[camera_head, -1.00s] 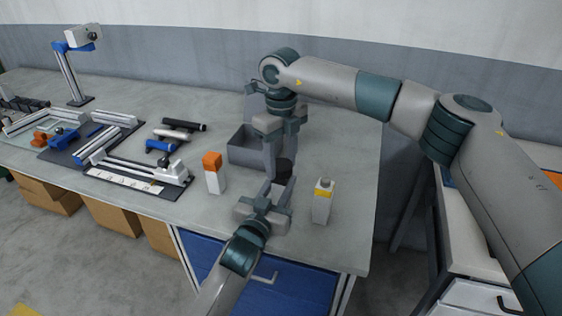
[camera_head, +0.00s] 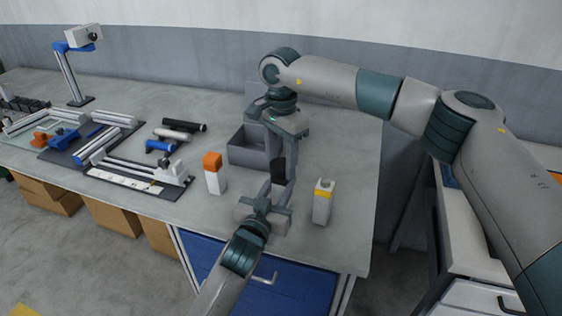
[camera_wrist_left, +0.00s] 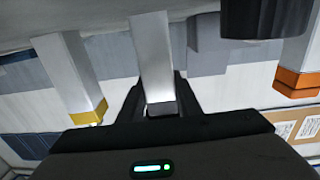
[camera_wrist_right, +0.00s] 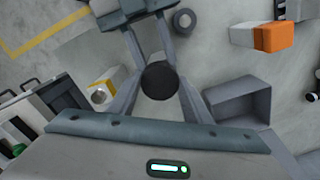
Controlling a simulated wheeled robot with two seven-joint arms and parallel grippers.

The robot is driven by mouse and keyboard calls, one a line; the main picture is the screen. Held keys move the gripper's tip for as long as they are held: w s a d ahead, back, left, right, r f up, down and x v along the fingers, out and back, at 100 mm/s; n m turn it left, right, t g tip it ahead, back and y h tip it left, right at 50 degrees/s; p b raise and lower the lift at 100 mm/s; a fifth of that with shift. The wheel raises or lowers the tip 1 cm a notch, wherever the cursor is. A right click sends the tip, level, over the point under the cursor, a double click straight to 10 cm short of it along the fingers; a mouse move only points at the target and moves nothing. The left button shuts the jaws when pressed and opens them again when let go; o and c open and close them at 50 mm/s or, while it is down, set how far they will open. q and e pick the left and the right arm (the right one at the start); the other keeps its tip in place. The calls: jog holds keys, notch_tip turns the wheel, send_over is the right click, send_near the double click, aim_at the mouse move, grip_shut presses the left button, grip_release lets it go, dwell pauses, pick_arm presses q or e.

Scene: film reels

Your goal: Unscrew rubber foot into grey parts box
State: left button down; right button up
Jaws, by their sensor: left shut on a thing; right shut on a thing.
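The black round rubber foot (camera_head: 279,171) stands upright between my two grippers. My left gripper (camera_head: 272,188) comes from the front, just below the foot. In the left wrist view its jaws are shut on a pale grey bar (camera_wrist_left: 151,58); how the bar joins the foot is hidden. The open grey parts box (camera_head: 243,155) sits behind and left of the grippers.
An orange-capped white bottle (camera_head: 214,180) stands left of my left gripper, a yellow-banded one (camera_head: 323,205) to its right. Black, white and blue cylinders (camera_head: 178,135) lie farther left, near a metal fixture (camera_head: 135,172). The bench (camera_head: 345,165) is clear at right.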

aim_at(281, 164)
jog(key=n, duration=1)
jog(key=shift+n, duration=0.3)
jog(key=shift+r, duration=0.3)
jog(key=shift+r, duration=0.75)
jog(key=shift+r, duration=0.15)
jog(key=shift+r, duration=1.95)
